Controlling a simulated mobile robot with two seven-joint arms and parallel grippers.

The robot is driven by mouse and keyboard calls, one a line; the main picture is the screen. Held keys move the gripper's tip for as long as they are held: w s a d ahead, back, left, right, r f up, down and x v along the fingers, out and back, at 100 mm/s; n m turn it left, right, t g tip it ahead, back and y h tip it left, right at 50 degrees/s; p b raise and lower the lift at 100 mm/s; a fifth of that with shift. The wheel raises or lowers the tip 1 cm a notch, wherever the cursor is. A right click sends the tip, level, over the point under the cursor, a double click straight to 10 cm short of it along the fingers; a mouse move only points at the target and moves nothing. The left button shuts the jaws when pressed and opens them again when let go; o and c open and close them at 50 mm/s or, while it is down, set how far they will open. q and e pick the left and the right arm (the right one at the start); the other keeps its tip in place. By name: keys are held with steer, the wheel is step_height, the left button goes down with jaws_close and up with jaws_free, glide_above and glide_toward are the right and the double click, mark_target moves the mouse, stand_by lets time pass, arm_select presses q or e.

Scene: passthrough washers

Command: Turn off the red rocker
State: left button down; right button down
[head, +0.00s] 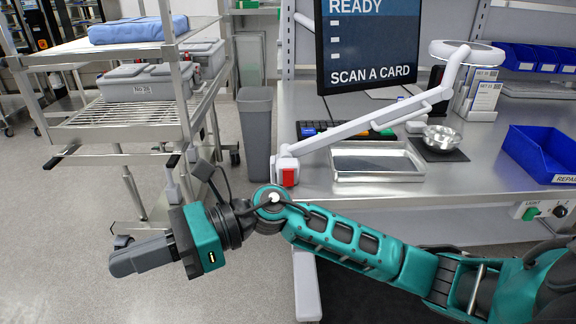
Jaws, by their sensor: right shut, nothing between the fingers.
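The red rocker (288,177) is on the white clamp base of the lamp arm, at the left front edge of the steel bench (400,192). Which way it is tipped is too small to tell. My right arm comes in from the right and passes just below the rocker. My right gripper (118,264) is shut and empty over the floor, well to the left of the rocker and lower in the picture, pointing left. My left gripper is not in view.
The white lamp arm (370,122) rises over the bench beside a steel tray (376,161), metal bowl (440,139) and blue bin (540,155). A green switch (530,214) is on the bench front. A wire cart (120,105) and grey waste bin (256,130) stand left.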

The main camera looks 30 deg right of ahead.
steer(key=w+d+f+n+t+h+b, duration=0.1)
steer(key=w+d+f+n+h, duration=0.1)
steer(key=w+d+n+h, duration=0.35)
steer(key=w+d+f+n+h, duration=0.1)
steer(key=w+d+n+h, duration=0.1)
steer(key=d+n+h, duration=0.55)
steer(key=w+d+r+t+h, duration=0.1)
steer(key=d+r+h, duration=0.3)
steer(key=d, duration=0.5)
steer(key=w+d+r+n+t+h, duration=0.1)
steer(key=d+r+h, duration=0.3)
steer(key=d, duration=0.4)
steer(key=shift+w+d+r+t+h+b, duration=0.3)
steer(key=shift+w+d+r+t+b, duration=0.1)
steer(key=shift+w+r+t, duration=0.35)
